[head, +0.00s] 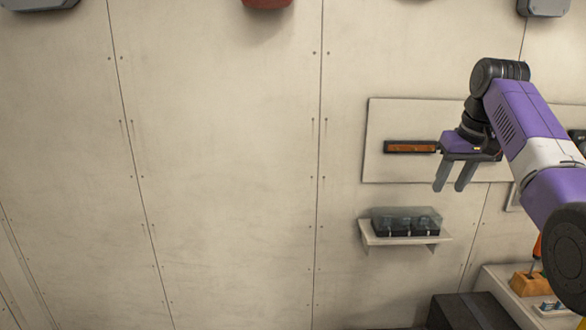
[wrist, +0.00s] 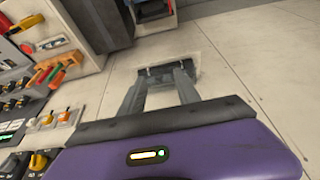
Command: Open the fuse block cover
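The fuse block (head: 405,232) is a dark block with several small units. It sits on a small white wall shelf (head: 380,241). Its clear smoky cover (head: 405,214) lies over the top and looks shut. My gripper (head: 450,187) is above the block and a little to its right, with its two fingers pointing down and apart, nothing between them. In the wrist view, a dark block that looks like the fuse block (wrist: 160,70) shows beyond the fingertips, partly hidden by them. I cannot make out the cover's edge there.
A white panel with a red-brown bar (head: 410,147) is on the wall behind my gripper. An orange device (head: 530,284) stands on a ledge at lower right, near a dark box (head: 468,312). The wrist view shows colored handles (wrist: 50,72) and switches at left. The left wall is clear.

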